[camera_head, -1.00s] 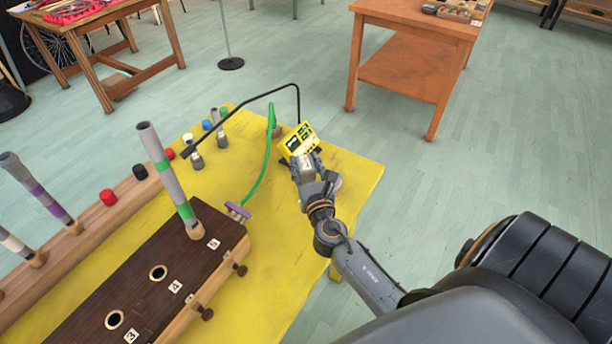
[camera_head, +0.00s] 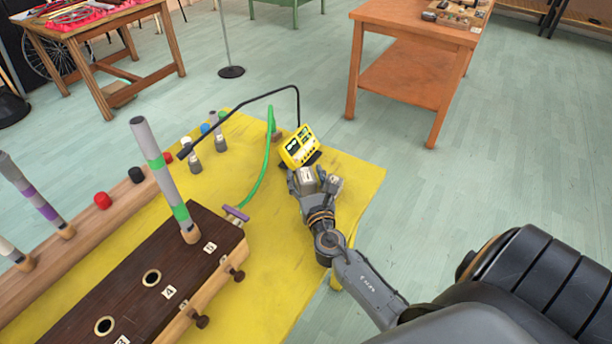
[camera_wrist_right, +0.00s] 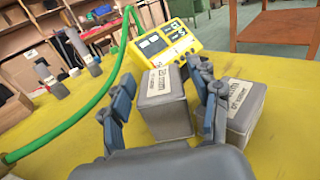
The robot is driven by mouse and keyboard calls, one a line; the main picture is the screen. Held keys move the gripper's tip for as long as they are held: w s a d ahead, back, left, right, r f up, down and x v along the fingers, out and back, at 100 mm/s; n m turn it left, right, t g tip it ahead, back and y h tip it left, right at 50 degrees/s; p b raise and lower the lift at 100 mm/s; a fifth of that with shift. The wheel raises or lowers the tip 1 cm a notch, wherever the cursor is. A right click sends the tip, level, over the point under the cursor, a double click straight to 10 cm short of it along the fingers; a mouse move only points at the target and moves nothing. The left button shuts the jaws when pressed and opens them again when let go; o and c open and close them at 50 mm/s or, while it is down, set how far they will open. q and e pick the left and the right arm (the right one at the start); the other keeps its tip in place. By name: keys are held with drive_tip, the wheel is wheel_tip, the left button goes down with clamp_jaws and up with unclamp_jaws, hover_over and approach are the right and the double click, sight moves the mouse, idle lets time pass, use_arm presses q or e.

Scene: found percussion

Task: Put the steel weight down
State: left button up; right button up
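The steel weight appears to be the small grey block with a white label (camera_head: 306,180). In the right wrist view the block (camera_wrist_right: 164,104) sits between the fingers of my right gripper (camera_wrist_right: 163,92), which appear closed on its sides. It looks slightly tilted, low over the yellow table (camera_head: 351,184); I cannot tell if its base touches. A second labelled grey block (camera_wrist_right: 248,104) stands close to the right, beside the right finger. In the head view my right gripper (camera_head: 312,190) is near the table's right side. My left gripper is out of view.
A yellow device with displays (camera_head: 299,147) stands just beyond the gripper. Bare yellow surface lies around the gripper's left.

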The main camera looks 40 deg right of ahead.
drive_tip(key=shift+r, duration=0.15)
drive_tip(key=shift+s+a, duration=0.15)
drive_tip(key=shift+s, duration=0.15)
drive_tip(key=b+v, duration=0.1)
drive_tip(key=v, duration=0.9)
drive_tip(key=shift+s+a+b, duration=0.1)
drive_tip(key=shift+s+b, duration=0.2)
drive_tip(key=shift+b, duration=0.05)
drive_tip(key=shift+s+a, duration=0.15)
drive_tip(key=shift+s, duration=0.2)
